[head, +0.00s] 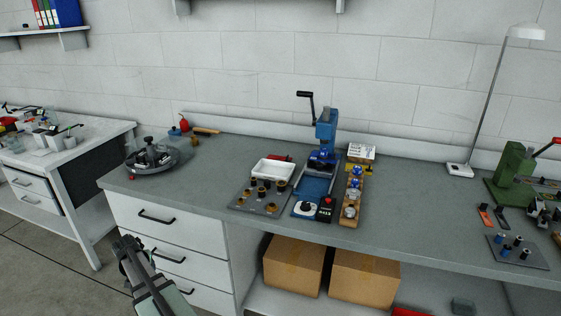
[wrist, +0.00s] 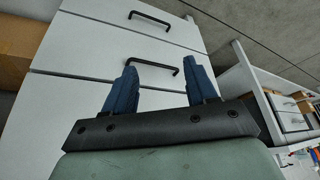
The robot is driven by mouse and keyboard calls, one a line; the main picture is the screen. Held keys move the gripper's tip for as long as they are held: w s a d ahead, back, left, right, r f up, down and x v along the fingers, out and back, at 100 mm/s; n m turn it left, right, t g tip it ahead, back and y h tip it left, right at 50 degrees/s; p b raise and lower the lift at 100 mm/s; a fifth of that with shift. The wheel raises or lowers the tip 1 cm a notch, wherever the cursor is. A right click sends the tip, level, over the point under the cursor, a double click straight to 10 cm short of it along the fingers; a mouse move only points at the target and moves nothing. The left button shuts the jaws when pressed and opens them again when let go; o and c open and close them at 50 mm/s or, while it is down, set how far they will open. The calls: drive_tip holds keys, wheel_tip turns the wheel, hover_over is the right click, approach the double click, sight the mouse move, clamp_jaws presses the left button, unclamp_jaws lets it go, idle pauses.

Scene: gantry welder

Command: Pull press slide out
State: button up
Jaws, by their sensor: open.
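A blue press (head: 325,135) with a black crank handle at its top stands on the grey workbench, in the middle of the head view. Its blue slide (head: 313,188) lies low in front of the press column, with a white round dial and a small black box with a red button at its front end. My gripper (head: 127,245) is at the lower left of the head view, in front of the drawers and well away from the press. In the wrist view my gripper (wrist: 160,80) has its two blue fingers apart with nothing between them. The press is not in the wrist view.
A white tray (head: 272,169) and a plate with knobs (head: 259,198) stand left of the press. A wooden strip with parts (head: 351,198) stands close on its right. A round tray (head: 152,158) is farther left. White drawers (head: 160,235) are below the bench edge.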

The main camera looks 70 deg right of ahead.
drive_tip(key=w+d+r+m+t+h, duration=0.1)
drive_tip(key=d+r+m+t+h, duration=0.2)
drive_tip(key=d+r, duration=1.6)
wheel_tip(320, 180, up, 18)
drive_tip(key=m+g+y, duration=0.3)
drive_tip(key=m+g, duration=0.4)
hover_over(319, 163)
drive_tip(key=w+a, duration=0.1)
drive_tip(key=a, duration=0.5)
drive_tip(key=shift+h, duration=0.3)
drive_tip(key=x, duration=1.3)
drive_tip(key=shift+w+f, duration=0.15)
drive_tip(key=shift+f, duration=0.2)
